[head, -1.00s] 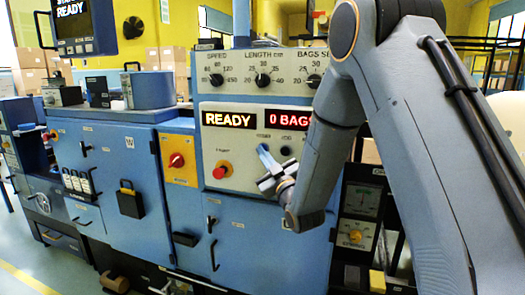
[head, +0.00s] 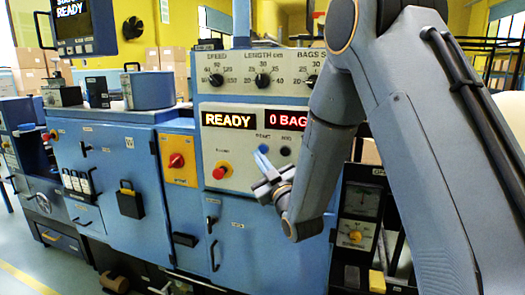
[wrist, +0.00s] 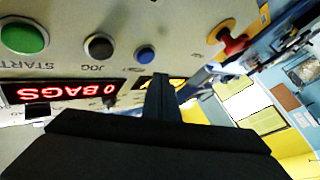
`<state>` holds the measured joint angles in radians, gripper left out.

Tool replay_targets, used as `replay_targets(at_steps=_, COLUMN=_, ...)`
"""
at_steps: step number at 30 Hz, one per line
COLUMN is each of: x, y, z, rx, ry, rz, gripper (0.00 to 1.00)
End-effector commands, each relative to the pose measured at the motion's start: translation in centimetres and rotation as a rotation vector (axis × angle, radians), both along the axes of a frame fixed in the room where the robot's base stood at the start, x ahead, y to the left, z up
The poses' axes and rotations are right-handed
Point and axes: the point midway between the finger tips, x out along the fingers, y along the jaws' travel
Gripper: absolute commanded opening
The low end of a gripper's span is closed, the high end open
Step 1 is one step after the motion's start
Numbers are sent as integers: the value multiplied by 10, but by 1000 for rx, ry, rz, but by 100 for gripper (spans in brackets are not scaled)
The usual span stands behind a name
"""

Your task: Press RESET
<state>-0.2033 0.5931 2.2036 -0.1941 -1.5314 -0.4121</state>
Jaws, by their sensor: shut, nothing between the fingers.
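The blue RESET button (wrist: 146,54) sits on the pale control panel, between the dark JOG button (wrist: 99,46) and the red stop knob (wrist: 232,42) in the wrist view. My gripper (head: 261,149) is shut and empty, pointing at the panel there. In the wrist view its fingers (wrist: 162,78) end just beside the blue button in the picture. I cannot tell how far the tips are from the panel; no contact is visible.
A READY display (head: 229,120) and a 0 BAGS display (head: 288,120) are lit above the buttons. The green START button (wrist: 24,38) lies beyond JOG. The red stop knob also shows in the head view (head: 221,170). A red switch (head: 176,160) is on a yellow plate.

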Motion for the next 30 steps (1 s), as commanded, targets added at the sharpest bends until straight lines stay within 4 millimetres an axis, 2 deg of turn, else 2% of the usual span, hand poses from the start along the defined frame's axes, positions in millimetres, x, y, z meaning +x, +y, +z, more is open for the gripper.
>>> replay_targets(at_steps=12, x=-32, y=11, z=0, rx=1, ry=-1, rz=0, gripper=0)
replay_targets(at_steps=30, x=-33, y=11, z=0, rx=0, ry=1, rz=-1, gripper=0)
